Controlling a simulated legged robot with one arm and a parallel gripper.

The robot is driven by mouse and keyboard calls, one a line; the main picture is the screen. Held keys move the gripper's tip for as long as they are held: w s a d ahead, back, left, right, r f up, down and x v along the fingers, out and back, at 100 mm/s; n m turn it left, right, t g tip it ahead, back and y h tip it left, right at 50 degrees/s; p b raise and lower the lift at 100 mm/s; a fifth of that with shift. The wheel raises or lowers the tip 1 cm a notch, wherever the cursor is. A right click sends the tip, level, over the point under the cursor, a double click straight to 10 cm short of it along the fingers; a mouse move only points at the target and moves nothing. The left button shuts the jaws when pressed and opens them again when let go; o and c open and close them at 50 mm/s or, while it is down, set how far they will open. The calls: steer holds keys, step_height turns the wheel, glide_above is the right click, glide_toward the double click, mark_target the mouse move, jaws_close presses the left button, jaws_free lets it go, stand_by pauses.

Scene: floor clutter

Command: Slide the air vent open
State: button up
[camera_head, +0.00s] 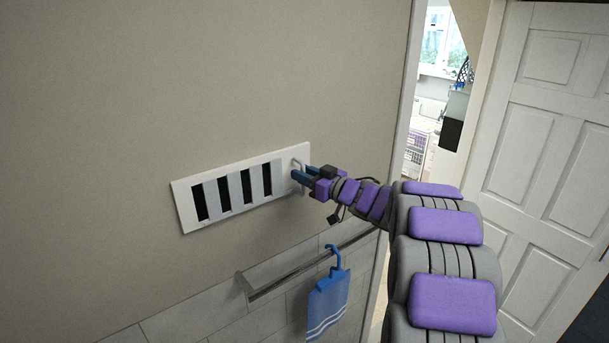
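A white rectangular air vent (215,192) is mounted on the beige wall. It shows several dark slots between white slats, so it looks at least partly open. A small light handle (296,164) sticks out at the vent's right end.
An open doorway (425,110) and a white panelled door (545,120) are on the right. The wall left of the vent is clear.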

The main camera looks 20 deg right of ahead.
steer(key=b+v, duration=0.1)
steer(key=v, duration=1.6)
steer(key=shift+s, duration=0.15)
steer(key=shift+d+f, duration=0.1)
